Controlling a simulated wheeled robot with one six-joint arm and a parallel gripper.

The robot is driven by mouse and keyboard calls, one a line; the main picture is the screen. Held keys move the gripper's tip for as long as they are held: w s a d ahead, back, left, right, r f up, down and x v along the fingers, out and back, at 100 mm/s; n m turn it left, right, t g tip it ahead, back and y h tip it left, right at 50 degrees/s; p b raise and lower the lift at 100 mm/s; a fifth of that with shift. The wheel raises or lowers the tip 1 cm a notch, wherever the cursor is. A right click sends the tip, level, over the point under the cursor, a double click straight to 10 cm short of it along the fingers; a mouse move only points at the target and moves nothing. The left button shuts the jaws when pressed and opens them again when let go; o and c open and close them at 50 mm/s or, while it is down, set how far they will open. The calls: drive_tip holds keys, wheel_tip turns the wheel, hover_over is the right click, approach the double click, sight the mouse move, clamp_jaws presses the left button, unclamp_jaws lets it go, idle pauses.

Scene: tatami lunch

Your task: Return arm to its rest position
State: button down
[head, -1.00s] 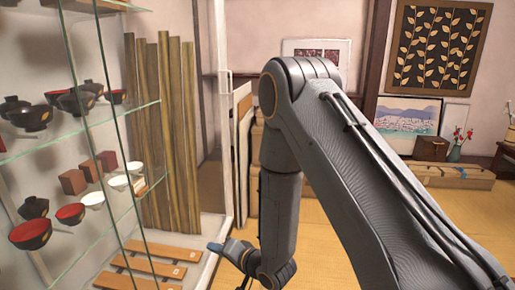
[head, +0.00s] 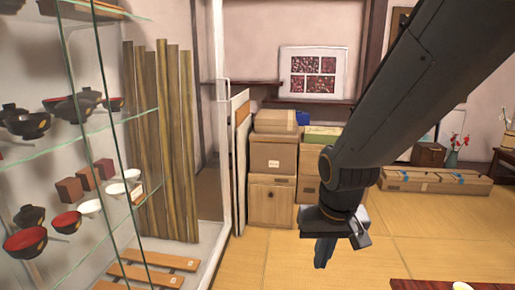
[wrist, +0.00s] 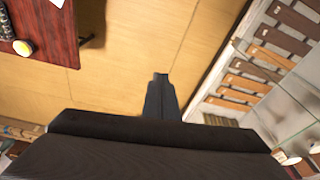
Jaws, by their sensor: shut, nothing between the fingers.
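My gripper (head: 325,250) hangs at the end of my arm in the middle of the head view, pointing down over the tatami floor (head: 265,262). Its fingers are together and hold nothing. In the wrist view my gripper (wrist: 160,82) also shows shut, with bare tatami beyond its tips. My arm comes in from the upper right of the head view and hides part of the back wall.
A glass display case (head: 150,110) with lacquer bowls stands at the left. Cardboard boxes (head: 273,155) are stacked behind my gripper. A long box (head: 435,181) lies at the right. A red table (wrist: 50,25) shows at the wrist view's upper left. Open tatami lies between.

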drive_tip(key=s+d+r+g+p, duration=0.15)
drive_tip(key=s+r, duration=0.25)
drive_tip(key=s, duration=0.5)
drive_tip(key=d+r+p, duration=0.3)
drive_tip(key=r+p, duration=0.2)
drive_tip(key=p, duration=0.5)
drive_tip(key=shift+s+d+r+g+p, duration=0.3)
drive_tip(key=shift+s+d+g, duration=0.05)
drive_tip(key=shift+s+g, duration=0.1)
drive_tip(key=shift+f, duration=0.1)
